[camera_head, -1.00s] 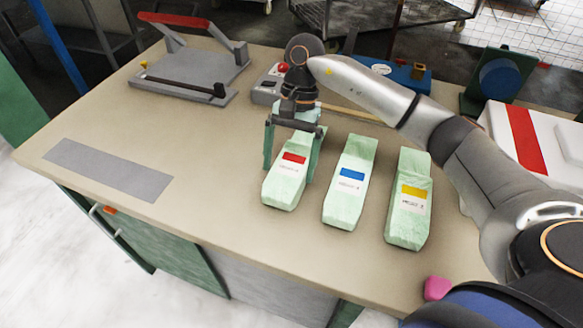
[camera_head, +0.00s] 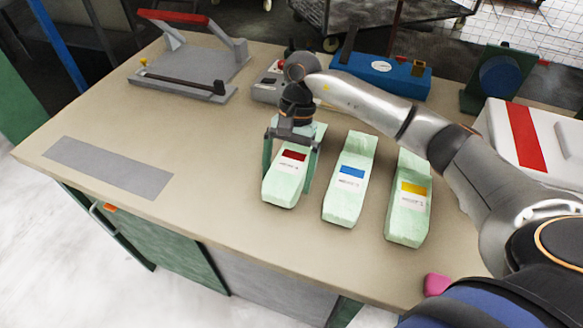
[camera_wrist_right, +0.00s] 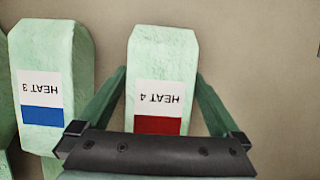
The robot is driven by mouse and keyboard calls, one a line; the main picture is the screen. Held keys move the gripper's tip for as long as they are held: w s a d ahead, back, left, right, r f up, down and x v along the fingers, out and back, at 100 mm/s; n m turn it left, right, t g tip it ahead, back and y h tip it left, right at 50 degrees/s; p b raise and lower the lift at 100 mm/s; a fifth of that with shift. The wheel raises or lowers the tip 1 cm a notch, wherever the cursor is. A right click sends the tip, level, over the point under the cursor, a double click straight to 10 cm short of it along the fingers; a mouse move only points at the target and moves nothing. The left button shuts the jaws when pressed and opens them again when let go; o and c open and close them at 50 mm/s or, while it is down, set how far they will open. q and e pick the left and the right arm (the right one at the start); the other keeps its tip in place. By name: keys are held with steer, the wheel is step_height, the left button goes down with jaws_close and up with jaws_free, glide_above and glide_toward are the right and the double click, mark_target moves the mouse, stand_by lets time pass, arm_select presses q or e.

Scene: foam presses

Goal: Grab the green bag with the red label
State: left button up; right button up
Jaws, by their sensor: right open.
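The green bag with the red label (camera_head: 286,182) lies on the table, leftmost of three pale green bags. In the right wrist view the same bag (camera_wrist_right: 163,60) reads "HEAT 4" above its red patch. My right gripper (camera_head: 288,190) is open over it, with one finger on each side of the bag. In the wrist view the fingers (camera_wrist_right: 160,105) stand apart along both sides of the bag; I cannot tell if they touch it. The bag's far end is partly hidden by the gripper. My left gripper is not in view.
The blue-label bag (camera_head: 344,200) lies close to the right, also seen in the wrist view (camera_wrist_right: 42,90). The yellow-label bag (camera_head: 408,222) is beyond it. A press with a red handle (camera_head: 190,75) stands back left. A grey mat (camera_head: 107,168) lies on clear table at left.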

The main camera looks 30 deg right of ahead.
steer(key=shift+f, duration=0.15)
stand_by(0.5)
steer(key=c, duration=1.1)
